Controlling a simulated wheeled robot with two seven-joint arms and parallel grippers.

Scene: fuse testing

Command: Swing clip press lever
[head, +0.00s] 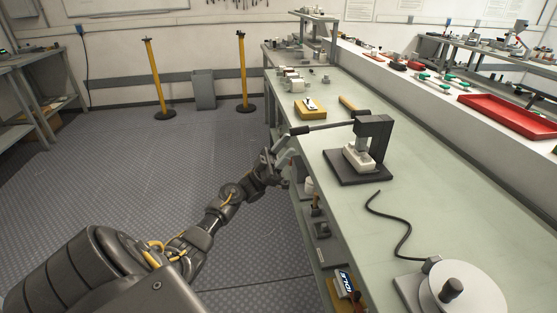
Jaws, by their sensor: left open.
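The clip press (375,138) stands on a dark square base plate (342,175) on the workbench. Its black lever (325,126) reaches out to the left, close to level, with a thicker handle end (299,130) over the bench's left edge. A white block (357,157) sits under the press head. My left gripper (280,152) is at the bench's left edge, just below and left of the lever's handle end. It is open and looks apart from the lever. Its fingertips are small and hard to make out. My right gripper is not in view.
A yellow block (310,113) with a small item on it lies behind the lever. A dark cable (386,225) and a round white device (463,292) are at the front. A red tray (510,116) is at the right. Shelf items sit below the bench edge.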

